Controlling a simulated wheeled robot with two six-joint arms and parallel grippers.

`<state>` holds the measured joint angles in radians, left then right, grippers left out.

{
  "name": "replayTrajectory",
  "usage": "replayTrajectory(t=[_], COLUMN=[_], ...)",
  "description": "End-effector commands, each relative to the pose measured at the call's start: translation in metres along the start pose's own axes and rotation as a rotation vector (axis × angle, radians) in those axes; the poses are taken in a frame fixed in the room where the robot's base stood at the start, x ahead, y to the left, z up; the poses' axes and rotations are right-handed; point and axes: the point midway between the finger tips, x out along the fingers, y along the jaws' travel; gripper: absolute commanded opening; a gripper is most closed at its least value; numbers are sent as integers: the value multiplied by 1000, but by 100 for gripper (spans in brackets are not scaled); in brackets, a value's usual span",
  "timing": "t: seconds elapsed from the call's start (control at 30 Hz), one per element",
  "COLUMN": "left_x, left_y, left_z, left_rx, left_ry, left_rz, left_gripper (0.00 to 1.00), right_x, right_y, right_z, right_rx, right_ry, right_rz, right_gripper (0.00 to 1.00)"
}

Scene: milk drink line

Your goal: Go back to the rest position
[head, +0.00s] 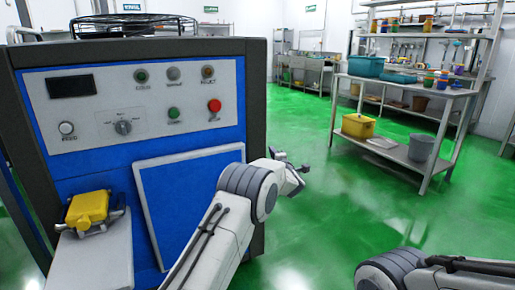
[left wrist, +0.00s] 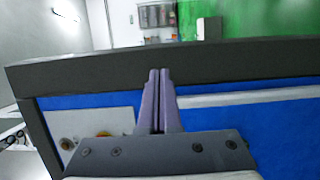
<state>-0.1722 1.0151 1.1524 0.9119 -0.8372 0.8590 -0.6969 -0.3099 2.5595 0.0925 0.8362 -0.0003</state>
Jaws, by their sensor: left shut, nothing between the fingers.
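My left arm reaches up in front of the blue and grey machine (head: 60,122). My left gripper (head: 303,170) is small in the head view, just right of the machine's front. In the left wrist view my left gripper (left wrist: 158,100) is shut with its two fingers together and nothing between them. The machine's dark edge (left wrist: 240,62) and blue panel (left wrist: 290,115) lie beyond the fingers. Part of my right arm shows at the lower right of the head view; its gripper is out of view.
The machine's control panel has a red button (head: 214,105) and several knobs. A yellow part (head: 88,208) sits on a grey housing at its lower left. A metal rack (head: 440,97) with basins and buckets stands at the right. Green floor (head: 320,225) is clear between.

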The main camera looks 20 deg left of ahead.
Motion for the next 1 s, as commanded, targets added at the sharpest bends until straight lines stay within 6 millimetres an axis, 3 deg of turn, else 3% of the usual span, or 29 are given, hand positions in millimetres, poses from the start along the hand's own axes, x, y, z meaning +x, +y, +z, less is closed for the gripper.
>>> replayTrajectory(t=[0.1, 0.33, 0.47, 0.53, 0.67, 0.9, 1.0], left_x=[-9, -17, -33, -52, -109, -254, -299], left_y=[1, 4, 7, 4, -16, -69, -83], left_z=[17, 28, 25, 20, -4, -87, -117], left_rx=[1, 49, 236, 389, 702, 1192, 1312], left_ry=[-2, -32, -157, -262, -487, -902, -1025], left_rz=[1, -18, -95, -159, -291, -522, -585], left_gripper=[0, 0, 0, 0, 0, 0, 0], right_x=[-6, -7, -7, -7, -7, -7, -7], right_y=[0, 0, 0, 0, 0, 0, 0], right_z=[0, 0, 0, 0, 0, 0, 0], right_rx=[0, 0, 0, 0, 0, 0, 0], right_ry=[0, -1, 0, 0, 0, 0, 0], right_rz=[0, 0, 0, 0, 0, 0, 0], right_gripper=[0, 0, 0, 0, 0, 0, 0])
